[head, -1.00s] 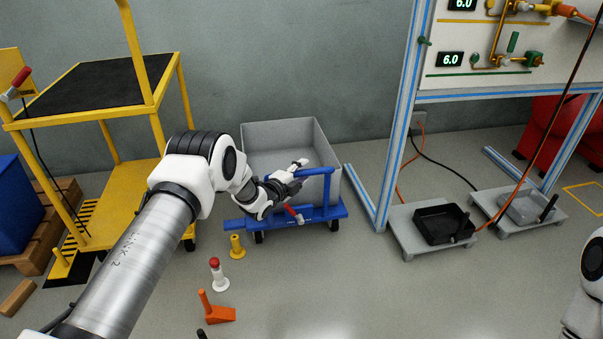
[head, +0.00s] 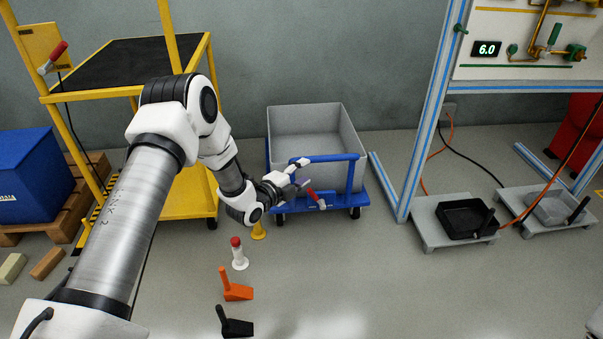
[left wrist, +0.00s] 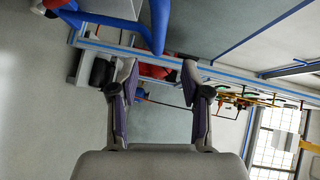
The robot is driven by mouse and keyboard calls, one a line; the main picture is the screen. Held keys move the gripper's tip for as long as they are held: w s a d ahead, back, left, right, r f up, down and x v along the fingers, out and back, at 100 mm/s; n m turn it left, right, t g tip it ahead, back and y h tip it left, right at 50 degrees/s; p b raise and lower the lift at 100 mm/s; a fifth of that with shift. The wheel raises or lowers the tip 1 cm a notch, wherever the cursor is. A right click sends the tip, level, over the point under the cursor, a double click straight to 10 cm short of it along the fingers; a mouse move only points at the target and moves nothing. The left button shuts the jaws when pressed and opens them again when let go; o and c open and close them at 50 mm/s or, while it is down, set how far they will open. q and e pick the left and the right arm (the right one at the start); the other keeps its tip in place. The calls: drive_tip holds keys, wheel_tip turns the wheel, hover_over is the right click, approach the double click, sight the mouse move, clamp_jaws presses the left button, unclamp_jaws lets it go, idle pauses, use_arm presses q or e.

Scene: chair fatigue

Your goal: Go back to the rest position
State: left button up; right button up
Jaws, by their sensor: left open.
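My left arm comes in from the left in the head view. My left gripper (head: 298,177) is at the front left of the blue cart, close to its handle bar, and it looks empty. In the left wrist view the two fingers (left wrist: 160,80) stand apart with nothing between them. The blue cart (head: 295,205) carries a grey open bin (head: 345,125) that looks empty. A red-gripped lever (head: 316,199) is at the cart's front, beside the gripper. My right gripper is not in view.
A yellow trolley (head: 185,200) stands behind my left arm. Yellow, white (head: 240,258), orange (head: 236,291) and black (head: 235,326) pieces stand on the floor in front of the cart. A blue-edged frame (head: 430,130) and low platforms (head: 430,235) are to the right. Floor at lower right is clear.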

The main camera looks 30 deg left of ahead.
use_arm(q)
drive_tip(key=s+d+f+n+g+p, duration=0.2)
drive_tip(key=s+d+f+g+p, duration=0.3)
drive_tip(key=s, duration=0.5)
drive_tip(key=s+d+f+n+g+p, duration=0.25)
drive_tip(key=s+d+f, duration=0.35)
drive_tip(key=s, duration=0.5)
drive_tip(key=s+a+f+n+g+y, duration=0.15)
drive_tip(key=s+n+g, duration=0.25)
drive_tip(key=s+n, duration=0.5)
drive_tip(key=s+a+n+g+y, duration=0.15)
drive_tip(key=s+n+g, duration=0.3)
drive_tip(key=s, duration=0.85)
wheel_tip(320, 180, up, 38)
drive_tip(key=n+p, duration=0.1)
drive_tip(key=p, duration=3.7)
drive_tip(key=shift+d, duration=0.3)
